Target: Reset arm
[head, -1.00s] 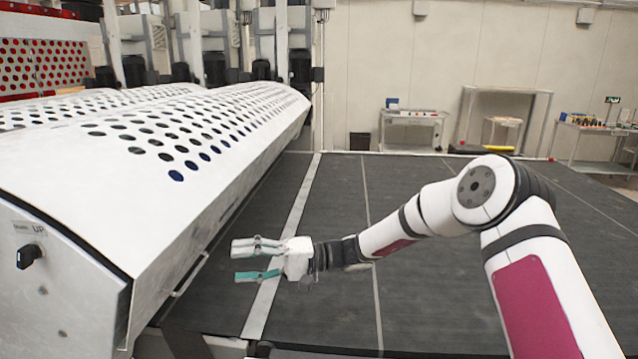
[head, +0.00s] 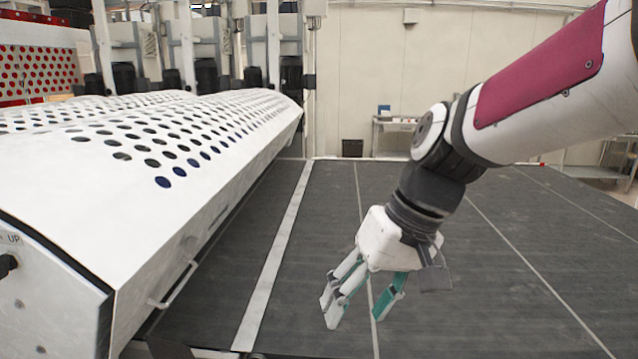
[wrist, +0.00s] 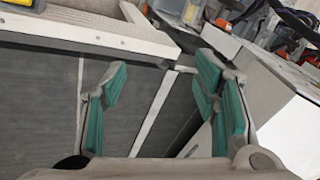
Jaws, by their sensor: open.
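My gripper (head: 357,308) hangs above the dark flat bed in the head view, with its fingers pointing down. The fingers have teal pads and stand apart with nothing between them. In the wrist view my gripper (wrist: 160,98) also shows open and empty, with a clear gap between the pads. My arm reaches in from the upper right of the head view and bends down to the gripper.
The white perforated machine cover (head: 150,140) fills the left side, with a rail handle (head: 175,285) on its lower edge. The dark bed (head: 500,250) is clear around my gripper. A small table (head: 393,125) stands by the back wall.

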